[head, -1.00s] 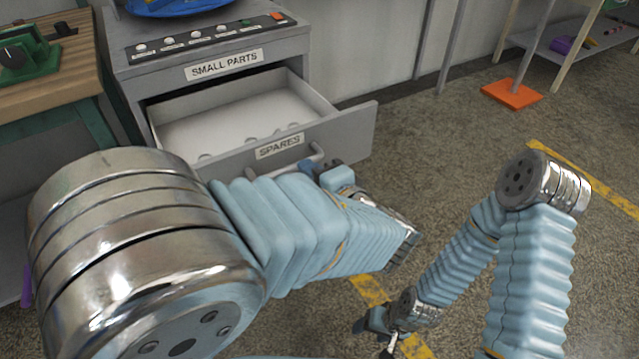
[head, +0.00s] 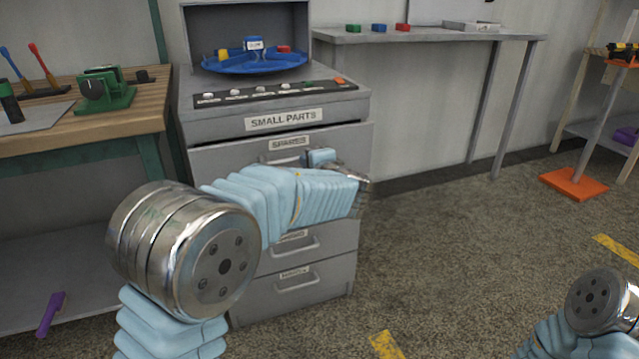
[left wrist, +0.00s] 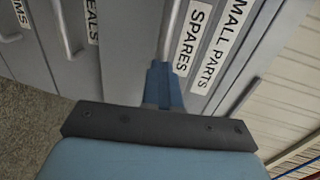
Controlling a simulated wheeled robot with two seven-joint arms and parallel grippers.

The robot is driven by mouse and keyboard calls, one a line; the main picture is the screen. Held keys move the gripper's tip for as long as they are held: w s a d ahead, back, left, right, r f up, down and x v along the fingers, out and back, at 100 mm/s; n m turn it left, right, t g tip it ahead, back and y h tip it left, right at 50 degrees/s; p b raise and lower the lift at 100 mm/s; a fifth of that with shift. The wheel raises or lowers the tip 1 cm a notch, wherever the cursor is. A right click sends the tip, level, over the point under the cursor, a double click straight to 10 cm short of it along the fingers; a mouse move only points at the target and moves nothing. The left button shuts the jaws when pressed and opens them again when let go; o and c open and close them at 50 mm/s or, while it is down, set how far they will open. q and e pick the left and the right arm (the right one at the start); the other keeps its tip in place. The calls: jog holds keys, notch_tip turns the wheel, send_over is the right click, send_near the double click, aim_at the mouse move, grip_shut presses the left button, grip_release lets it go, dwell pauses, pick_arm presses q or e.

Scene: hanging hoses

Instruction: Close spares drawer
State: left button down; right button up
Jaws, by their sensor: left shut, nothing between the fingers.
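The spares drawer (head: 345,141) is the top drawer of the grey cabinet, under the SMALL PARTS label. Its front is flush or nearly flush with the cabinet; a thin dark gap shows above it, and I cannot tell whether it is fully shut. My left gripper (head: 322,157) is shut and empty in front of the drawer, beside its handle (head: 287,161). In the left wrist view the blue fingers (left wrist: 162,85) meet the drawer front next to the SPARES label (left wrist: 192,37); contact is hard to judge. My right gripper is out of view.
Lower drawers (head: 294,283) with handles sit below, partly behind my left arm. A blue tray (head: 255,62) stands on the cabinet. A wooden bench (head: 130,122) is at left, a grey table (head: 430,36) at right. The floor (head: 450,230) right of the cabinet is clear.

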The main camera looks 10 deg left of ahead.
aim_at(297, 150)
pick_arm(q)
jog(key=x, duration=0.3)
jog(key=shift+r, duration=0.25)
jog(key=shift+w+a+r, duration=0.15)
jog(key=shift+w+r, duration=0.05)
jog(key=shift+r, duration=0.05)
jog(key=shift+a, duration=0.1)
